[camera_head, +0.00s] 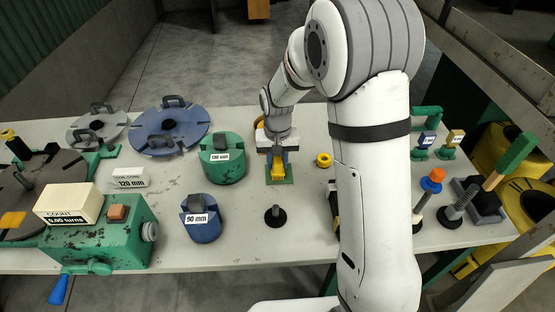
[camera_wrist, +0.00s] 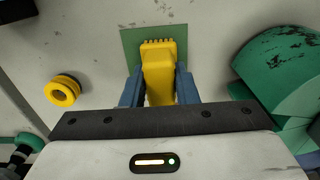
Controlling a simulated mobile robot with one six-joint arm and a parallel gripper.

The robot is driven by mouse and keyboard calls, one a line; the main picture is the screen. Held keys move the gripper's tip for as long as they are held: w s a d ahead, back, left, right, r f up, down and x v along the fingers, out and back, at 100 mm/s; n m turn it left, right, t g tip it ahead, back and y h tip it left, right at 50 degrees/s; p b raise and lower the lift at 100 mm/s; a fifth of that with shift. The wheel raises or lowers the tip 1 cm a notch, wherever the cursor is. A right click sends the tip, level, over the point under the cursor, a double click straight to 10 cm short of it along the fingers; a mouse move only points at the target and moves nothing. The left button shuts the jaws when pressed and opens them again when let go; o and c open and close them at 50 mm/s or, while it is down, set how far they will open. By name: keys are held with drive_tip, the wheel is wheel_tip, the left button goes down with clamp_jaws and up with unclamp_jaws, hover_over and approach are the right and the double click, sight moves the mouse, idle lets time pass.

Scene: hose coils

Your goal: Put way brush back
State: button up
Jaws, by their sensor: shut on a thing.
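A yellow piece with a row of short teeth or bristles along its far end, which looks like the way brush (camera_wrist: 158,62), is between the fingers of my gripper (camera_wrist: 159,88). My gripper is shut on it and points down. The brush is over a green square pad (camera_wrist: 130,42), with its toothed end inside the pad's outline. In the head view the brush (camera_head: 271,165) and the pad (camera_head: 279,181) show below my gripper (camera_head: 277,152), at the middle of the table. I cannot tell whether the brush touches the pad. Its near end is hidden by my gripper.
A green 120 mm drum (camera_head: 223,165) stands close left of the pad. A yellow ring (camera_head: 323,160) lies to its right. A black-based post (camera_head: 275,216) stands in front. A blue 90 mm drum (camera_head: 201,225) is at front left. Bare table lies between them.

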drive_tip(key=o, duration=1)
drive_tip(key=shift+r, duration=0.1)
drive_tip(key=shift+r+p, duration=2.6)
drive_tip(key=shift+r, duration=1.3)
wheel_tip(320, 180, up, 8)
drive_tip(key=b, duration=0.1)
